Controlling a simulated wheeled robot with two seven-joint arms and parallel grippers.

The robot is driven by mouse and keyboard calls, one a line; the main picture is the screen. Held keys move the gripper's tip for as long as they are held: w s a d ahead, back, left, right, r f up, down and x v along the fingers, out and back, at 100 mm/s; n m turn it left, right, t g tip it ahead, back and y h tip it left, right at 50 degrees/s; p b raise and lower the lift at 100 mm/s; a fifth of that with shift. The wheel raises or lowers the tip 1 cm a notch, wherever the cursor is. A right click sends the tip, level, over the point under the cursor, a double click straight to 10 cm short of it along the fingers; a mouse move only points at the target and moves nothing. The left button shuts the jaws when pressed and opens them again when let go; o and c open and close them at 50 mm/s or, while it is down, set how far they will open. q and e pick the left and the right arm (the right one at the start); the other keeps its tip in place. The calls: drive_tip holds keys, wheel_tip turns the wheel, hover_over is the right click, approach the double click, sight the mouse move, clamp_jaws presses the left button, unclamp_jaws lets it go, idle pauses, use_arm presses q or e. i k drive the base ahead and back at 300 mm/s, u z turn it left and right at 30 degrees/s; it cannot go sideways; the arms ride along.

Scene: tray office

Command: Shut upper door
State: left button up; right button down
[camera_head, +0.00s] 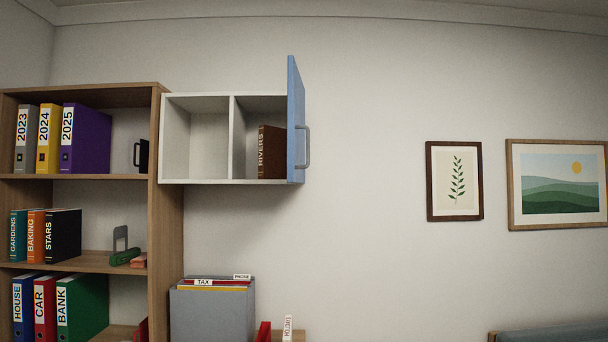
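The upper door (294,120) is a blue panel hinged on the right side of a white wall cabinet (196,182). It stands open, swung out toward me and seen nearly edge-on. A grey bar handle (308,147) sits on its right-hand face. The cabinet has two compartments split by an upright divider. The left compartment is empty, and a brown book marked RIVERS (270,152) stands in the right one, partly hidden by the door. Neither of my grippers is in view.
A wooden shelf (167,230) with binders and books stands at the left, against the cabinet's side. A grey file box (212,312) stands below the cabinet. Two framed pictures (454,181) (556,184) hang at the right. The wall between door and pictures is bare.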

sight(295, 127)
drive_tip(key=u, duration=0.45)
drive_tip(key=i, duration=1.65)
drive_tip(key=z, duration=0.55)
